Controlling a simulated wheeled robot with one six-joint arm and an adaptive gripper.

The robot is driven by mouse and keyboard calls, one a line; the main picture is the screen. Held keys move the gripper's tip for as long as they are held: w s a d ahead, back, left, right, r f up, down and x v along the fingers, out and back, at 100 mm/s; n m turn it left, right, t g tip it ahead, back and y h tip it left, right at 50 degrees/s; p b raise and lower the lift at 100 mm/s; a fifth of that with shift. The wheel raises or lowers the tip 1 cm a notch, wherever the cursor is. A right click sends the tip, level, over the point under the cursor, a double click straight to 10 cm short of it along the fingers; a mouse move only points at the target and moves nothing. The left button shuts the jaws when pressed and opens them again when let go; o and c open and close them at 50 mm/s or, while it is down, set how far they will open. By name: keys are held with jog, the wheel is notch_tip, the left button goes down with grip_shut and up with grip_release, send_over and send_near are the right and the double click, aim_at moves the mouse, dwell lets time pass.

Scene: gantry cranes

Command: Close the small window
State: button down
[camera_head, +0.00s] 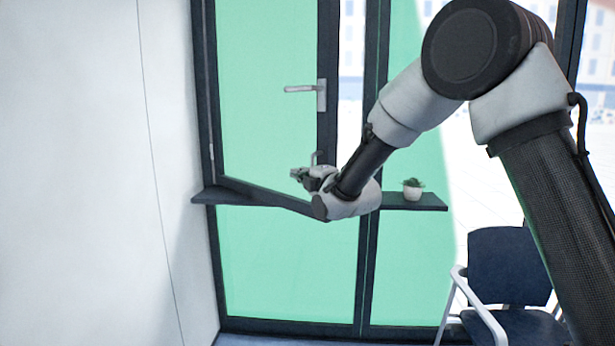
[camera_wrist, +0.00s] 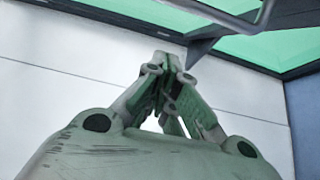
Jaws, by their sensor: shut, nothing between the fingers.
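The small window (camera_head: 262,95) is a green-tinted pane in a dark frame, hinged at the left. It stands ajar, its free right edge swung out from the fixed frame into the room. A silver lever handle (camera_head: 304,89) sits near that edge and points left. My gripper (camera_head: 298,174) is shut and empty, pointing left below the handle, near the lower right corner of the sash. I cannot tell whether it touches the sash. In the wrist view my closed fingers (camera_wrist: 165,60) show in front of a pale wall, with the dark window frame above them.
A dark sill (camera_head: 412,201) runs under the window and bears a small potted plant (camera_head: 413,189) right of my wrist. A dark blue chair (camera_head: 508,270) stands at the lower right. A white wall (camera_head: 90,170) closes off the left.

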jog(key=shift+w+d, duration=0.25)
jog(key=shift+w, duration=1.05)
jog(key=shift+w+d, duration=0.2)
jog(key=shift+w, duration=1.1)
